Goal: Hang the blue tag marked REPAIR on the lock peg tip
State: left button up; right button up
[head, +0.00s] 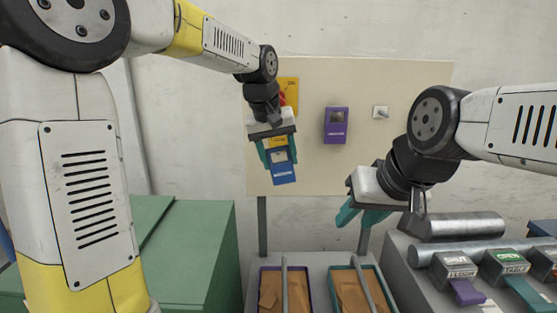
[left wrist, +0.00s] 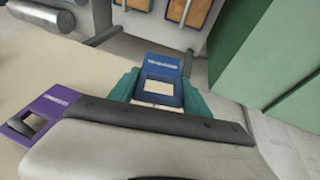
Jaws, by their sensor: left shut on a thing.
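My left gripper (head: 277,150) is shut on a blue tag (head: 283,172), which hangs down from its teal fingers in front of the board. In the left wrist view the blue tag (left wrist: 166,69) sits between the fingers, with a rectangular window and pale lettering too small to read. A small pale plate with a peg-like stub (head: 381,112) is on the board's right; I cannot tell whether it is the lock peg. A purple tag (head: 336,138) is on the board between them. My right gripper (head: 360,214) is empty and open, low in front of the board.
A yellow plate with a red part (head: 289,85) is partly hidden behind my left gripper on the beige board (head: 420,85). Below stand two trays with brown contents (head: 270,292). A green cabinet (head: 205,250) is left; a grey bench with labelled blocks (head: 455,266) is right.

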pick_arm(q)
jog(key=shift+w+f, duration=0.15)
jog(key=shift+w, duration=1.4)
jog(key=shift+w+f, duration=0.1)
jog(key=shift+w, duration=1.4)
jog(key=shift+w+f, duration=0.45)
jog(key=shift+w, duration=0.25)
jog(key=o, duration=1.5)
jog(key=shift+c, duration=0.2)
